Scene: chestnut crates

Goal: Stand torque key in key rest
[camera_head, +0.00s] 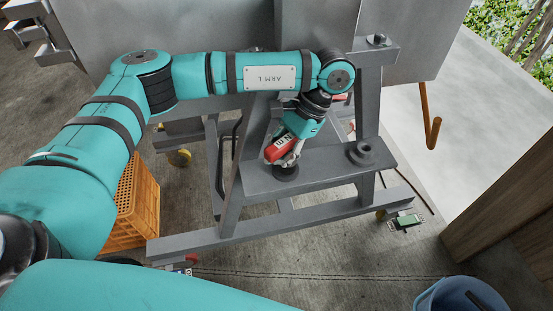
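My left gripper (294,152) reaches down over the grey shelf of a metal stand. Its fingers appear closed around a red block with white lettering, which I take to be the torque key (279,150). The key is tilted, and its lower part is hidden. Right below it on the shelf is a dark round seat (286,174), likely the key rest; I cannot tell whether the key touches it. A second dark round fitting (362,152) with a raised centre sits further right on the shelf. My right gripper is out of view.
The grey stand (190,246) has sloping legs and a long low beam. An orange crate (140,205) is at its left. An orange-brown bent handle (431,125) hangs at the upper right. A blue bucket (428,297) and a wooden panel (510,205) are at the lower right.

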